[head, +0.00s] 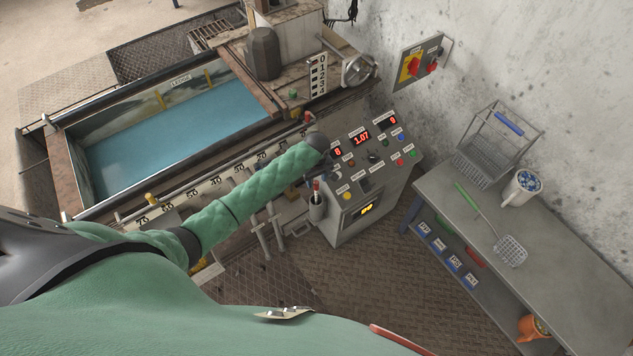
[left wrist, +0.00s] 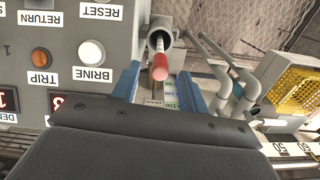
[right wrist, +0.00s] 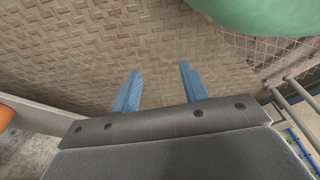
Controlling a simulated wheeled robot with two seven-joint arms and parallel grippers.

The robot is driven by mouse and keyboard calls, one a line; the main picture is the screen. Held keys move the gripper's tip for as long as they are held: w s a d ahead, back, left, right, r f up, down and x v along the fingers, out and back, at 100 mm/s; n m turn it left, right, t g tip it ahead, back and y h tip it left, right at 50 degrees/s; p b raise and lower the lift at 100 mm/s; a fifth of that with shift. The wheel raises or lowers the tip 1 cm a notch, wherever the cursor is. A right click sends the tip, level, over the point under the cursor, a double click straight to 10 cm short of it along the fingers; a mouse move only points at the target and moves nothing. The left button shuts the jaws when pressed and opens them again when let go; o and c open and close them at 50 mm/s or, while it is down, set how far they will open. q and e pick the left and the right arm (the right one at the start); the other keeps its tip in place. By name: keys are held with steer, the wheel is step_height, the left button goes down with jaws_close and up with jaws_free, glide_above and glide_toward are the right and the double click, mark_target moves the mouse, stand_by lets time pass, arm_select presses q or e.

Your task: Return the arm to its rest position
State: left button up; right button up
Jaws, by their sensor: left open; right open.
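My left arm, in a green sleeve, reaches from the lower left of the head view to the left edge of the grey control console (head: 352,205). Its dark gripper (head: 318,143) is over that edge, with the fingers hidden there. In the left wrist view the blue fingers of the left gripper (left wrist: 160,70) are apart with nothing held. A red-tipped rod (left wrist: 160,62) in a grey cup shows beyond and between them, beside the TRIP and BRINE buttons. My right gripper (right wrist: 160,68) is open and empty above the brown patterned floor; it is not visible in the head view.
A tank of blue liquid (head: 180,125) with a measuring rail lies at left. At right a grey bench (head: 575,235) bears a wire basket (head: 492,150), a mug (head: 522,187) and a green-handled skimmer (head: 510,250). Patterned floor lies open between console and bench.

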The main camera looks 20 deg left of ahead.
arm_select(q)
steer(key=shift+r+b, duration=0.7)
steer(key=shift+r, duration=2.4)
arm_select(e)
steer(key=shift+w+a+r, duration=0.2)
steer(key=shift+w+r, duration=0.1)
steer(key=shift+r, duration=0.3)
steer(key=shift+w+a+r, duration=0.25)
steer(key=shift+w+r, duration=0.1)
steer(key=shift+r, duration=0.2)
steer(key=shift+w+a+r, duration=0.2)
steer(key=shift+w+r, duration=0.1)
steer(key=shift+r, duration=0.3)
